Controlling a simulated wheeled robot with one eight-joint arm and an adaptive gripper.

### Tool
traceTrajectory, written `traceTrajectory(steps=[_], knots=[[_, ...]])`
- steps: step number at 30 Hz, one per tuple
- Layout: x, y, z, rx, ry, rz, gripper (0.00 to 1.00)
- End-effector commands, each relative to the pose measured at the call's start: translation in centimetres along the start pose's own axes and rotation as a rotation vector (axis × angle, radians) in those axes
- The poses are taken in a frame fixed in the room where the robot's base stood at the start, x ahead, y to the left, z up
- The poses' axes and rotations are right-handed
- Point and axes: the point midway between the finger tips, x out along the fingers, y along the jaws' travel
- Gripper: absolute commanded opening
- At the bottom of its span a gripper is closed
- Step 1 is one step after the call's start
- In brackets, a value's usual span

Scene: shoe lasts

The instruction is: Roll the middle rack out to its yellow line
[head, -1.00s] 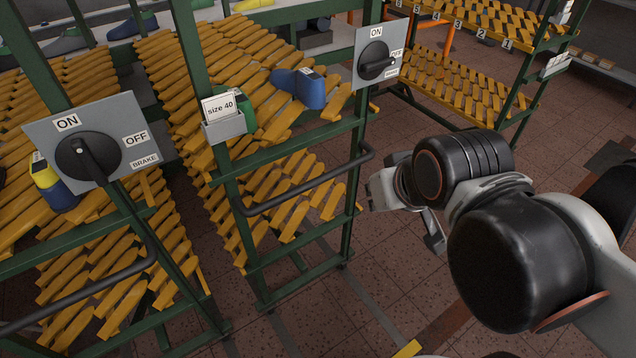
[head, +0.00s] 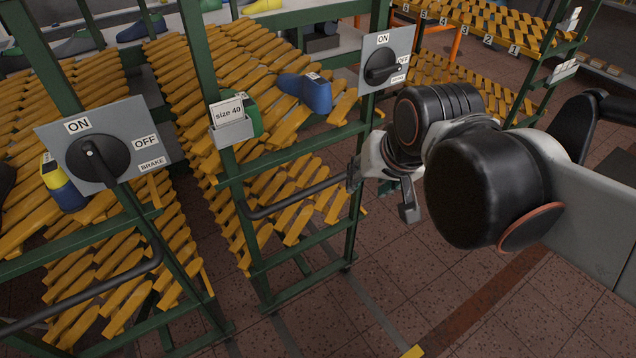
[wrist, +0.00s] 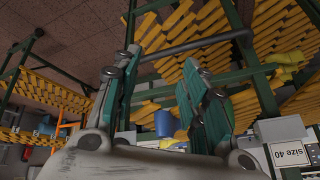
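The middle rack (head: 250,165) has a green frame, yellow slatted shelves and a "size 40" card (head: 229,112). Its dark handle bar (head: 290,200) spans the front; the right end is near my gripper. The switch (head: 383,67) on its right post has its white mark pointing right, towards OFF. My gripper (head: 380,188) is open and empty at the bar's right end. In the wrist view my fingers (wrist: 160,62) are apart, with the bar (wrist: 205,42) crossing near their tips; I cannot tell if they touch. A short yellow floor mark (head: 412,352) shows at the bottom edge.
A left rack stands close by, with its own switch (head: 97,158), its mark towards ON, and a handle (head: 90,288). A blue shoe last (head: 308,92) lies on the middle rack. Tiled floor in front is clear, with grey strips. A numbered rack (head: 480,40) stands behind.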

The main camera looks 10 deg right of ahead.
Motion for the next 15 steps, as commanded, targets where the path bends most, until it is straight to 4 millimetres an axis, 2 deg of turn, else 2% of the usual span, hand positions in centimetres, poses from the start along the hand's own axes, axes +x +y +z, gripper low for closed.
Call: traceTrajectory(steps=[1, 8, 15], knots=[[0.3, -0.6, -1.2, 0.054, -0.020, 0.002, 0.40], [3.1, -2.8, -4.9, 0.333, -0.115, 0.033, 0.40], [7.5, -5.1, -8.0, 0.621, -0.206, 0.095, 0.40]])
